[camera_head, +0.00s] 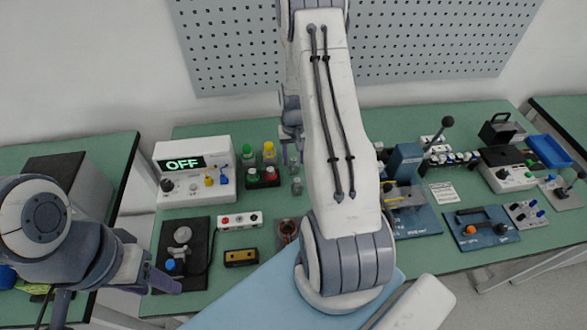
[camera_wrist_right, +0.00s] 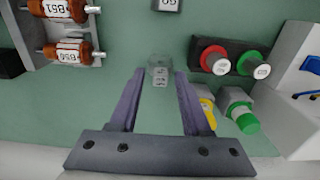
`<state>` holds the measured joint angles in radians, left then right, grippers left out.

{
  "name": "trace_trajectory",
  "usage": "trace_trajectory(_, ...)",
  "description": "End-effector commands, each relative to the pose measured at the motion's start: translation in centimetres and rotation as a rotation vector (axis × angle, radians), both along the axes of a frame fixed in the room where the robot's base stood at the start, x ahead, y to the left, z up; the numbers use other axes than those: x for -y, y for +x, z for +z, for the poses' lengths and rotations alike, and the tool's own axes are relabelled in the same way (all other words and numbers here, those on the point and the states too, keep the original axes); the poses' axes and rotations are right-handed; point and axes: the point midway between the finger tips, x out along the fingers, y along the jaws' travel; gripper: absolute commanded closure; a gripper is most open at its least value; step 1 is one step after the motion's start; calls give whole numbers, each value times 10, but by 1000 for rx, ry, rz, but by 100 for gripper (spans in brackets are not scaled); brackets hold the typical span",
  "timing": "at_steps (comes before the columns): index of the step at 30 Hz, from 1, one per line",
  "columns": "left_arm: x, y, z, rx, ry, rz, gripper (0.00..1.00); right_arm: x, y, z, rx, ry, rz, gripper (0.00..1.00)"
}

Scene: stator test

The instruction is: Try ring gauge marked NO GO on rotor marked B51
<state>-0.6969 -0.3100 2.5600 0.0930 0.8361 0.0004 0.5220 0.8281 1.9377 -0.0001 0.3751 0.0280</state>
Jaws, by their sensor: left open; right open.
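My right gripper (camera_wrist_right: 160,72) is open, its two purple fingers pointing at a small grey piece (camera_wrist_right: 159,78) whose two-line label appears to read NO GO. The piece lies at the fingertips, between them; I cannot tell whether they touch it. The rotor marked B51 (camera_wrist_right: 62,8) lies in a rack at the upper left of the right wrist view, with copper-coloured ends and a white label. In the head view my right arm hides the rotors and most of that gripper (camera_head: 291,146). My left gripper (camera_head: 112,291) is open and empty at the lower left.
A second rotor, apparently B50 (camera_wrist_right: 67,52), lies beside B51. A GO-labelled piece (camera_wrist_right: 168,4) is at the wrist view's top edge. A tester reading OFF (camera_head: 195,170) stands left on the green bench.

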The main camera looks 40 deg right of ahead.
Motion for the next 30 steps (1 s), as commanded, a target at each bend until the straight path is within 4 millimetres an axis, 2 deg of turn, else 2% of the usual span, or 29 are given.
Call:
trace_trajectory(2, 0, 0, 0, 0, 0, 0, 48, 0, 0, 0, 0, 0, 0, 56)
trace_trajectory(3, 0, 0, 0, 0, 0, 0, 48, 0, 0, 0, 0, 0, 0, 72)
trace_trajectory(5, 0, 0, 0, 0, 0, 0, 48, 0, 0, 0, 0, 0, 0, 95)
trace_trajectory(6, 0, 0, 0, 0, 0, 0, 48, 0, 0, 0, 0, 0, 0, 100)
trace_trajectory(14, 0, 0, 2, 0, 0, 0, 48, 0, 0, 2, 0, 0, 0, 100)
trace_trajectory(30, 0, 0, 24, 0, 0, 0, 48, 0, 0, 31, -1, 1, 0, 100)
